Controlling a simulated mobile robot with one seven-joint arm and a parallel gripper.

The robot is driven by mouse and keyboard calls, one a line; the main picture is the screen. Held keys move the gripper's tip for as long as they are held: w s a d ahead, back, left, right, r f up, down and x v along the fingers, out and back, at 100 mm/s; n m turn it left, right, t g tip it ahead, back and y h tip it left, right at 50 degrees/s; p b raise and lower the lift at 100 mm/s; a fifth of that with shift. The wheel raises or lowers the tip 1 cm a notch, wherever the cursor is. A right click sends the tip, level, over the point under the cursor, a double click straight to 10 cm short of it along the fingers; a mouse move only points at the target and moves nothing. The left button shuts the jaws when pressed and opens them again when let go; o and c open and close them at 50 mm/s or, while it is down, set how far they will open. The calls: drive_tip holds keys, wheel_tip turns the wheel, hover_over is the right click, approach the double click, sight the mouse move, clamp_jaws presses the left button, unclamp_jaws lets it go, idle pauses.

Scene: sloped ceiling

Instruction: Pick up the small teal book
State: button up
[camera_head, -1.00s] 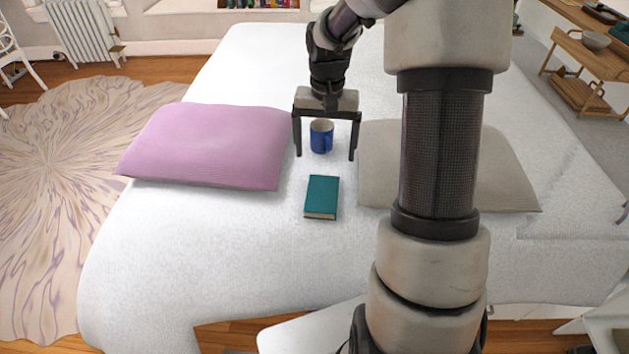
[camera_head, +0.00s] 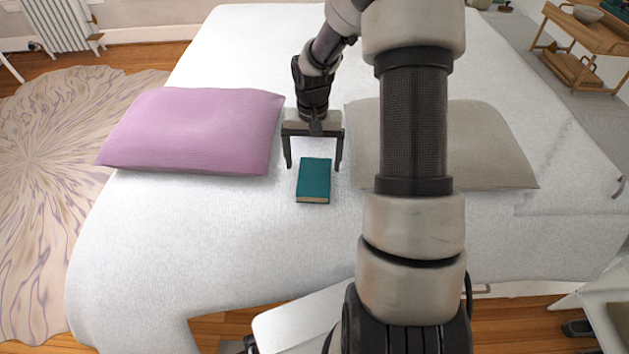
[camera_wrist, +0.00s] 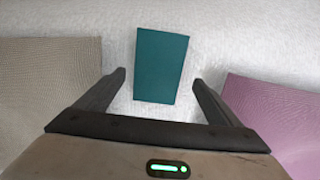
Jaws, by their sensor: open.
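The small teal book (camera_head: 314,178) lies flat on the white bed, between the two pillows. My gripper (camera_head: 313,168) is open and empty, with its fingers pointing down around the far end of the book in the head view; I cannot tell its exact height above the bed. In the wrist view the book (camera_wrist: 160,64) is whole and slightly tilted, ahead of and between the two fingertips of my gripper (camera_wrist: 157,78), with white bedding showing on both sides.
A pink pillow (camera_head: 190,131) lies left of the book, and a beige pillow (camera_head: 490,145) lies right of it, partly behind my arm. The white bed (camera_head: 220,230) is clear in front of the book. A wooden shelf table (camera_head: 580,45) stands at the far right.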

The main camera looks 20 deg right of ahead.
sight(315, 176)
drive_tip(key=f, duration=0.2)
drive_tip(key=f+b, duration=0.1)
drive_tip(key=f, duration=0.2)
drive_tip(key=shift+s+d, duration=0.1)
drive_tip(key=shift+d, duration=0.1)
drive_tip(key=c, duration=1.2)
